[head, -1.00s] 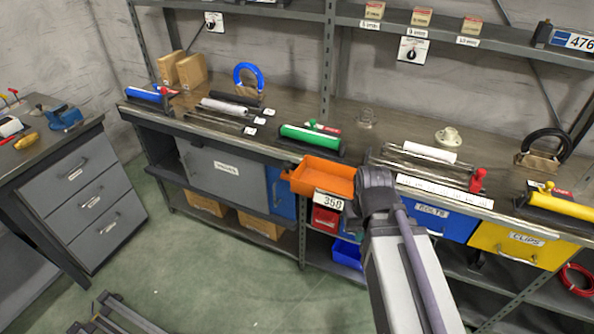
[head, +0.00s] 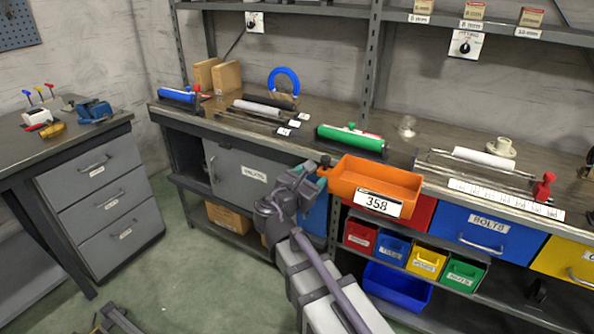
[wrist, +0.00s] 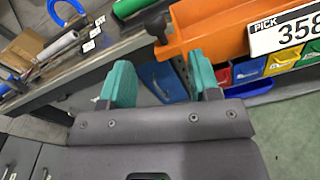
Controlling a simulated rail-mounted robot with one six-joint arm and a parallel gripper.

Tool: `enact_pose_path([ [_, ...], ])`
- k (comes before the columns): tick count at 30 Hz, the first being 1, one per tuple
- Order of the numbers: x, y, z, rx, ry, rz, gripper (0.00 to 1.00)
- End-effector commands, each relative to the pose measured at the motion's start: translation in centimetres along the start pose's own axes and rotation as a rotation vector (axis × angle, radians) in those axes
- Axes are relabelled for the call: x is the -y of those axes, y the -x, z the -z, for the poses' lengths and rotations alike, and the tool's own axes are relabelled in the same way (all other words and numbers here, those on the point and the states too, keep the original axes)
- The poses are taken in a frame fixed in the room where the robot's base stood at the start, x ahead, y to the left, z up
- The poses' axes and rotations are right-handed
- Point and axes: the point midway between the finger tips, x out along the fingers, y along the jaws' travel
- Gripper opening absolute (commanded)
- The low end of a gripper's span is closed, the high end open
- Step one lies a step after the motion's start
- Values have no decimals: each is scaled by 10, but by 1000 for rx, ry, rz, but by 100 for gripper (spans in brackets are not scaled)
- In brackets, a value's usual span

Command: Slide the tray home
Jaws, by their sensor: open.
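The orange tray (head: 375,178) with a white "358" label juts out over the front edge of the bench, above the red and blue drawers. A dark knob (head: 325,160) stands at its left end. The knob (wrist: 157,25) and the tray's orange side (wrist: 205,28) also show in the wrist view. My gripper (head: 310,176) is just left of the tray, close to the knob. In the wrist view its two teal fingers (wrist: 160,80) are apart with nothing between them, and the knob appears beyond the gap. I cannot tell whether anything touches.
A green roller (head: 350,140) lies on the bench (head: 400,138) behind the tray. A rail frame with a white roll (head: 484,158) is to the right. The blue BOLTS drawer (head: 488,238) and several small bins are below. Open floor (head: 190,280) lies at left.

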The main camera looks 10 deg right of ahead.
Motion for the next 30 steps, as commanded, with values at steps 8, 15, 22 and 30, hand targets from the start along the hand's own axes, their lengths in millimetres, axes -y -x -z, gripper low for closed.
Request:
enact_pose_path([
  [8, -9, -1, -10, 45, 257, -50, 57],
  [15, -12, -40, -11, 44, 253, -45, 57],
  [22, -14, -92, -13, 44, 252, -46, 57],
  [30, -14, -108, -14, 43, 251, -48, 57],
])
